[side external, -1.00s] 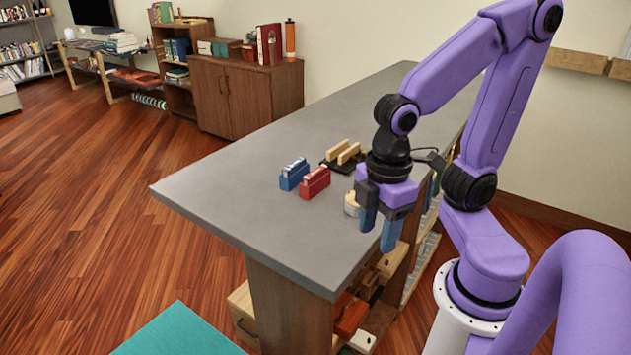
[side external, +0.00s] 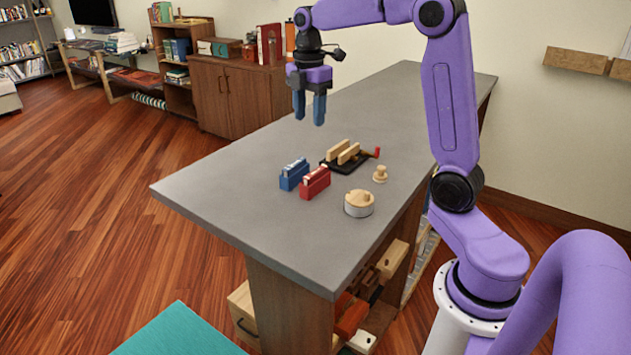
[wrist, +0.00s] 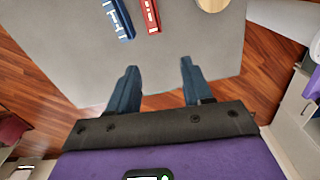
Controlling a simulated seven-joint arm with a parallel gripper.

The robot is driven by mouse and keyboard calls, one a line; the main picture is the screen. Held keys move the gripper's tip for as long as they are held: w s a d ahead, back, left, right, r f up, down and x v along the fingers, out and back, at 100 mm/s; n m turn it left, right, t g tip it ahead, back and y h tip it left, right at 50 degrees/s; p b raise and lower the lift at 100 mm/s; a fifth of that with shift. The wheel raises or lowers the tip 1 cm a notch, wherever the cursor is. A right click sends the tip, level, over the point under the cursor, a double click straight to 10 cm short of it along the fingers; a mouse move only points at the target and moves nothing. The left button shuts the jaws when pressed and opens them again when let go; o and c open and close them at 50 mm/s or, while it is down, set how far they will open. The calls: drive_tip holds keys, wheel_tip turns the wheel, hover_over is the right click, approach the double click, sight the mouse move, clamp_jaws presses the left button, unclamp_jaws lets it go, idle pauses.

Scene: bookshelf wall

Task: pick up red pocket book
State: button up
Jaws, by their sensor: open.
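The small red pocket book (side external: 315,183) stands upright on the grey tabletop, close beside a small blue book (side external: 293,174). In the wrist view the red book (wrist: 151,14) is at the top edge, partly cut off, with the blue book (wrist: 119,18) left of it. My gripper (side external: 309,118) is high above the table, behind the books in the side view. In the wrist view my gripper (wrist: 158,66) has its two blue fingers apart with nothing between them. It is open and clear of both books.
A black stand with wooden blocks (side external: 346,155) sits behind the red book. A round wooden-topped container (side external: 359,203) and a small wooden knob-shaped piece (side external: 380,174) are to its right. The grey table (side external: 235,190) is bare at left and front.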

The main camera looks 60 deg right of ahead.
drive_tip(key=d, duration=0.4)
hover_over(316, 171)
wheel_tip(316, 171, down, 11)
drive_tip(key=shift+s+f, duration=0.1)
drive_tip(key=shift+d+f, duration=0.1)
drive_tip(key=shift+f, duration=2.7)
clamp_jaws()
